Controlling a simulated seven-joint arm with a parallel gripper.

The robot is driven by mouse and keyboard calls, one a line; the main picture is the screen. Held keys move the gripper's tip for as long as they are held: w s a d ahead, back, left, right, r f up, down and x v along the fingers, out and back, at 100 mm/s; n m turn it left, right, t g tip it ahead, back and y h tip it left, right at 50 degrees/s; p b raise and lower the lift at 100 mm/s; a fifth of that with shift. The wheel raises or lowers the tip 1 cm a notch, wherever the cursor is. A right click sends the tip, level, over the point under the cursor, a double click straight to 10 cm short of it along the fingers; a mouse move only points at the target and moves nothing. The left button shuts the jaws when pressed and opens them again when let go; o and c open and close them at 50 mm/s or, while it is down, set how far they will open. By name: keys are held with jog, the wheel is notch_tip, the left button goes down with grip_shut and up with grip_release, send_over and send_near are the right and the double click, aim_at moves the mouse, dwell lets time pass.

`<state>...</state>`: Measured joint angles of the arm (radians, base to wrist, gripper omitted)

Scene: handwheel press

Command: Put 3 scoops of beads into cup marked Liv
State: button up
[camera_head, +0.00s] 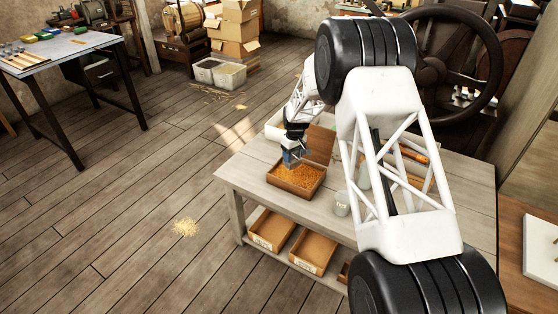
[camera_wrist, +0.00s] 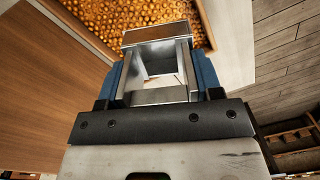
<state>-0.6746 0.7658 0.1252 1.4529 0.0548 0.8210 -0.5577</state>
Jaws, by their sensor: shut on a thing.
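My gripper (camera_head: 291,157) is over the wooden box (camera_head: 284,189) of amber beads (camera_head: 304,177) on the workbench. In the wrist view, its blue fingers (camera_wrist: 163,78) are shut on a square metal scoop (camera_wrist: 160,33). The scoop's far end lies over the beads (camera_wrist: 115,22); whether it touches them or holds any cannot be told. A small pale cup (camera_head: 342,205) with a dark mark stands on the bench right of the box. The mark is too small to read. Another pale vessel (camera_head: 364,178) shows partly behind my arm.
My arm hides much of the bench's right side. Open trays (camera_head: 270,229) sit on the shelf below. A large handwheel (camera_head: 440,60) stands behind the bench.

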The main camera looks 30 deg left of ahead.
aim_at(298, 157)
jog(key=shift+w+d+r, duration=0.15)
jog(key=shift+w+d, duration=0.3)
jog(key=shift+w+d+f+g+y, duration=0.1)
jog(key=shift+w+f+g+y, duration=0.25)
jog(key=shift+f, duration=0.5)
jog(key=shift+w+d+f+g+y, duration=0.1)
jog(key=shift+w+f+g, duration=0.05)
jog(key=shift+f+g, duration=0.55)
jog(key=shift+w+d+f+g+y, duration=0.15)
jog(key=shift+w+f+g, duration=0.15)
jog(key=shift+f, duration=0.65)
jog(key=shift+w+d+f, duration=0.15)
jog(key=shift+w+f, duration=0.15)
jog(key=shift+f, duration=0.4)
jog(key=shift+w+d+f, duration=0.1)
jog(key=shift+w+f, duration=0.15)
jog(key=shift+f, duration=0.45)
jog(key=shift+r, duration=0.1)
jog(key=shift+s+a+r+t+h, duration=0.15)
jog(key=shift+s+r+t+h, duration=0.2)
jog(key=shift+r+t, duration=0.3)
jog(key=shift+s+a+r+t+h, duration=0.15)
jog(key=shift+s+r+t+h, duration=0.1)
jog(key=shift+s+r+t, duration=0.35)
jog(key=shift+w+f, duration=0.1)
jog(key=shift+w, duration=0.1)
